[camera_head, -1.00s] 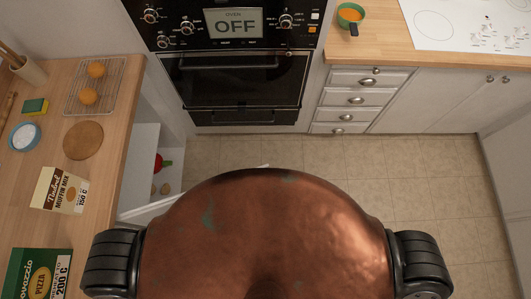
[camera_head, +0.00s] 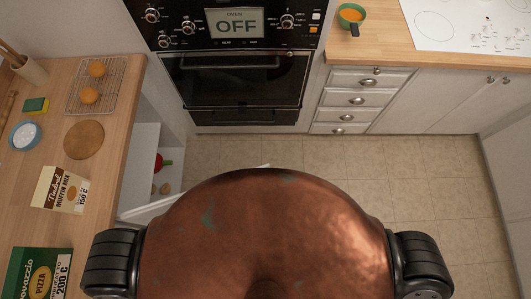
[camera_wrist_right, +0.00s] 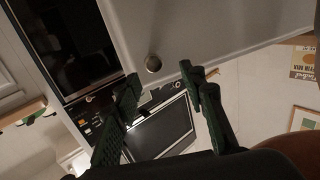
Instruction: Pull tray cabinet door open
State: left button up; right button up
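In the right wrist view, a plain grey panel (camera_wrist_right: 215,30) with a small round metal knob (camera_wrist_right: 153,63) fills the upper middle. It looks like the tray cabinet door, though I cannot be certain. It appears flat, with no gap that I can make out. My right gripper (camera_wrist_right: 163,82) is open and empty. Its two dark green fingers point toward the panel, and the knob shows just beyond and between their tips. I cannot tell whether they touch the panel. Neither gripper shows in the head view; the left gripper is out of view.
The black wall oven (camera_head: 240,85) stands ahead, its display reading OFF and its door shut. A wooden counter (camera_head: 105,130) on the left holds a cooling rack, a board and boxes. Drawers (camera_head: 357,100) stand right of the oven. The tiled floor (camera_head: 340,165) between is clear.

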jog(key=shift+f+v, duration=0.15)
jog(key=shift+v, duration=0.65)
jog(key=shift+f+v, duration=0.2)
jog(key=shift+v, duration=0.6)
